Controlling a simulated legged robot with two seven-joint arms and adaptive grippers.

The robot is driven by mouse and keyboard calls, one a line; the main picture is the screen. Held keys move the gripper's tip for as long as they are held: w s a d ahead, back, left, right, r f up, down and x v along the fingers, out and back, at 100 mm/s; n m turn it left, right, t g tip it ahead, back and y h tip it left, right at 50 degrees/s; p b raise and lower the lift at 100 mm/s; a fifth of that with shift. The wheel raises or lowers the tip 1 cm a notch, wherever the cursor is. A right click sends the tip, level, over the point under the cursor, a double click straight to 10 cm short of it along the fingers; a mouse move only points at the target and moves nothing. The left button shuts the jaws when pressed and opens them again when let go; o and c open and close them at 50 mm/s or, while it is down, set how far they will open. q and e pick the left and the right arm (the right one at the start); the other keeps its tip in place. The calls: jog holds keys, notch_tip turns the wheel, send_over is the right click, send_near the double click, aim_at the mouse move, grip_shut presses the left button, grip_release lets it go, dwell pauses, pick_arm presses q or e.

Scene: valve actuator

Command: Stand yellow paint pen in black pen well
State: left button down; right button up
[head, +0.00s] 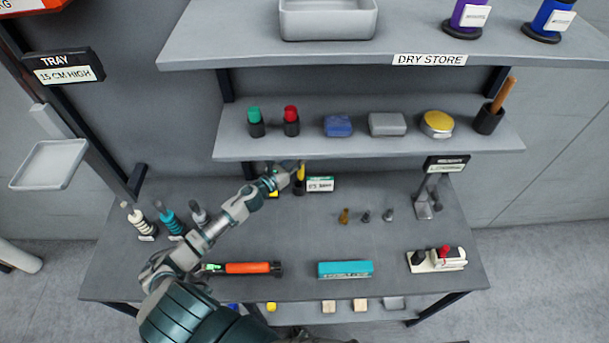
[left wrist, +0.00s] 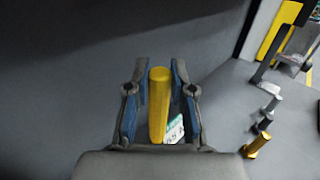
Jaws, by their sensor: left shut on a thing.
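The yellow paint pen (head: 301,172) is upright at the back of the bench, and its yellow body shows between the fingers in the left wrist view (left wrist: 159,105). My left gripper (head: 291,174) reaches in from the left and is shut on the pen. The black pen well (head: 299,188) shows directly below the pen. The pen's lower end meets the well in the picture, but I cannot tell how far inside it sits. The well is hidden in the left wrist view. My right gripper is not in view.
A white label (head: 320,184) stands just right of the well. The shelf (head: 365,150) with green and red capped items overhangs behind. Small fittings (head: 365,215) stand to the right. An orange tool (head: 248,268) and a teal box (head: 345,269) lie in front. The bench between is clear.

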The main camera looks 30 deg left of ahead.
aim_at(299, 173)
pick_arm(q)
jog(key=f, duration=0.5)
jog(key=s+f, duration=0.1)
jog(key=f, duration=0.1)
jog(key=shift+s+f, duration=0.1)
jog(key=shift+f, duration=0.2)
jog(key=c, duration=1)
grip_release()
jog(key=shift+w+a+f, duration=0.1)
jog(key=shift+w, duration=0.25)
jog(key=shift+s+a+b, duration=0.35)
jog(key=shift+s+a, duration=0.25)
jog(key=b+v, duration=0.2)
jog(key=v, duration=0.9)
jog(key=shift+r, duration=0.25)
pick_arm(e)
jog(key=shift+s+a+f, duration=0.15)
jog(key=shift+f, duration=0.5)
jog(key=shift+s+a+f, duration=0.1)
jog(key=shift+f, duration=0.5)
